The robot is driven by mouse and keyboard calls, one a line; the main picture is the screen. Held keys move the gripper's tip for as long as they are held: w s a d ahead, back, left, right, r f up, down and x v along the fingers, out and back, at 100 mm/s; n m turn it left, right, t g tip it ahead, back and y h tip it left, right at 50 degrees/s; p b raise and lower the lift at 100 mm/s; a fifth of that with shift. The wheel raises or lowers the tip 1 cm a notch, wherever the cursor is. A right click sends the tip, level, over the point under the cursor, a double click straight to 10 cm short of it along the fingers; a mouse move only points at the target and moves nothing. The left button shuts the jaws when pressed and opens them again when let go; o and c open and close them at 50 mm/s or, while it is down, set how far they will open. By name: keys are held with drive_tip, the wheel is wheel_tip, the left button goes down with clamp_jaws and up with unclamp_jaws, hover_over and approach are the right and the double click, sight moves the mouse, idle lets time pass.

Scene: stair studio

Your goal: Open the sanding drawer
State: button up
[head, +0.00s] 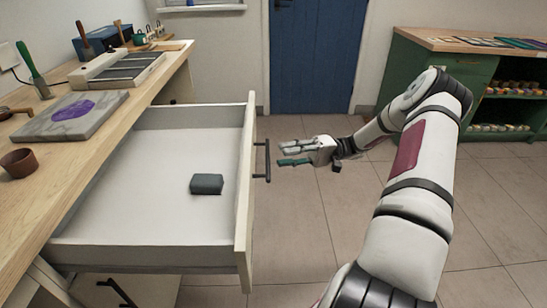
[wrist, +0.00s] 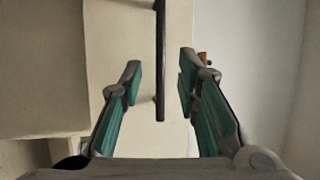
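The drawer (head: 150,215) is pulled well out from under the wooden worktop, and its pale interior shows. A dark grey-green block (head: 207,184) lies inside it, towards the front. A dark bar handle (head: 266,160) is on the drawer front (head: 244,190). My gripper (head: 280,156) is just outside the handle, with its fingers pointing at it. In the wrist view the two green-padded fingers (wrist: 161,82) are spread apart and empty. The handle (wrist: 160,50) appears in line with the gap between them, and no finger is seen touching it.
The worktop (head: 110,120) holds a grey slab with a purple patch (head: 73,108), a small brown pot (head: 18,162) and tools. Another dark handle (head: 118,294) is below the open drawer. A green shelf unit (head: 425,70) stands at the back right. The tiled floor (head: 310,220) before the drawer is clear.

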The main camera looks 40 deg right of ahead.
drive_tip(key=v, duration=0.5)
drive_tip(key=shift+s+d+f, duration=0.1)
drive_tip(key=shift+d, duration=0.2)
